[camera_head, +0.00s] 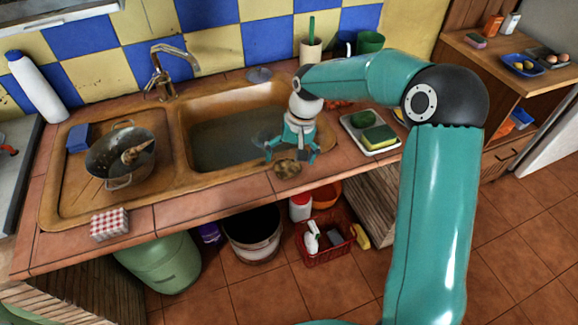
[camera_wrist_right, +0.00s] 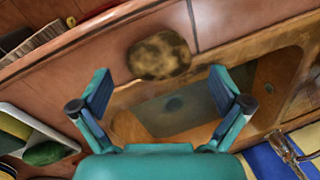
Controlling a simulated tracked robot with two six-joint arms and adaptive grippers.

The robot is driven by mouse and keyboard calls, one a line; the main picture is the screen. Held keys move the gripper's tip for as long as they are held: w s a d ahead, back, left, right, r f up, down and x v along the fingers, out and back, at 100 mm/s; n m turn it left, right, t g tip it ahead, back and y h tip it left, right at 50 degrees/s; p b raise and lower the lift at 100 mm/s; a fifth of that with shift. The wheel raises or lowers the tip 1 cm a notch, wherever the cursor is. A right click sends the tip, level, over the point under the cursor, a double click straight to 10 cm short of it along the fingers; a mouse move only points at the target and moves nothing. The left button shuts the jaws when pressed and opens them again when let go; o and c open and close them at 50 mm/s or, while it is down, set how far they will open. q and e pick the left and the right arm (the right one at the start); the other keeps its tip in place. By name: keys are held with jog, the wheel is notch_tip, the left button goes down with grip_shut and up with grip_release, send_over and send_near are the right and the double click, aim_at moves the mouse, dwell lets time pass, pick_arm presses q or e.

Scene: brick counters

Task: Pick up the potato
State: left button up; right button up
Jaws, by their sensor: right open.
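The potato (camera_head: 288,168), brown and mottled, lies on the tiled counter (camera_head: 250,187) at the front edge of the sink. In the right wrist view the potato (camera_wrist_right: 160,55) lies just beyond the fingertips, roughly centred between them. My right gripper (camera_head: 290,155) points down over the sink's front right rim, beside the potato. Its two fingers are spread, and the right wrist view shows nothing between the fingertips (camera_wrist_right: 160,87). My left gripper is not in view.
A wok (camera_head: 105,165) stands on the drainboard left of the sink basin (camera_head: 215,145). A tray (camera_head: 385,147) with a sponge and a green item lies right of my gripper. A checkered box (camera_head: 109,225) sits on the front left counter. Bare counter lies left of the potato.

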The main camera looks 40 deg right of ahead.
aim_at(289, 163)
jog(key=shift+w+a+f, duration=0.1)
jog(key=shift+a+f, duration=0.1)
jog(key=shift+f, duration=1.3)
jog(key=c, duration=1.1)
jog(key=shift+c, duration=0.2)
jog(key=shift+r, duration=0.15)
